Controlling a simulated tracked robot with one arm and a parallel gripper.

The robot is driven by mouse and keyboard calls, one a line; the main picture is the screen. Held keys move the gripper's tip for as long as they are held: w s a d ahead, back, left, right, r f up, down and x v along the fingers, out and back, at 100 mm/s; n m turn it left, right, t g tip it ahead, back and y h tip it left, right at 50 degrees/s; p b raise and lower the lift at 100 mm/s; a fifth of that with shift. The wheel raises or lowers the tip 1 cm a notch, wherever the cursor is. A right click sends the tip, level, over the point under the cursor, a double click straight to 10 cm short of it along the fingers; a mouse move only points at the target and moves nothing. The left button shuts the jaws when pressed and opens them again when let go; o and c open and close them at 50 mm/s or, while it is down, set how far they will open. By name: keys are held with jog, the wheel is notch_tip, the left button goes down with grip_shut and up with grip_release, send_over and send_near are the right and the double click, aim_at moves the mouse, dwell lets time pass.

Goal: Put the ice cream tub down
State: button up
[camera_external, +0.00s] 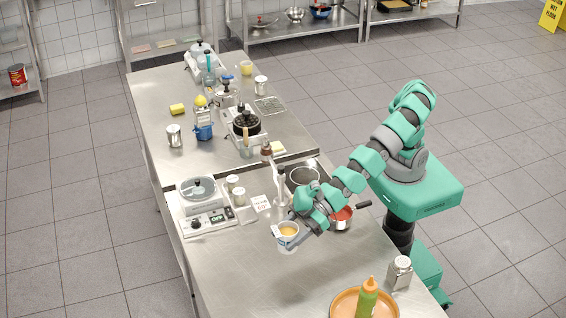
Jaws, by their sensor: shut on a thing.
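A small white and blue tub with orange-yellow contents, the ice cream tub (287,237), is in my gripper (292,234) over the near steel table (235,265). My gripper reaches in from the right, and its fingers are shut on the tub. The tub looks upright. A pale reflection shows on the steel just below it; I cannot tell if its base touches the table.
A pan with red contents (341,219) stands right of the tub under my arm. Steel in front-left is clear.

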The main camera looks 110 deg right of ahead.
jog(key=shift+s+d, duration=0.2)
jog(key=shift+s, duration=0.05)
jog(key=shift+s+d+f+m+h, duration=0.1)
jog(key=shift+s+d+m+h, duration=0.15)
jog(key=shift+s+m+h, duration=0.15)
jog(key=shift+s+d+f+m+h, duration=0.1)
jog(key=shift+s+d+m+h, duration=0.15)
jog(key=shift+s, duration=0.25)
jog(key=s+d+f+m+h, duration=0.1)
jog(key=s+d+f, duration=0.1)
jog(key=f, duration=0.1)
jog(key=s+d+f+m+h, duration=0.1)
jog(key=s+d+f, duration=0.1)
jog(key=f, duration=0.1)
jog(key=s+d+f+m+h, duration=0.1)
jog(key=s+d+f, duration=0.1)
jog(key=s+f, duration=0.1)
jog(key=shift+s+d+h+b, duration=0.1)
jog(key=shift+h+b, duration=0.15)
jog(key=shift+b, duration=0.05)
jog(key=shift+f+b, duration=0.6)
jog(key=shift+f, duration=1.6)
jog(key=shift+r, duration=0.1)
jog(key=shift+f, duration=0.25)
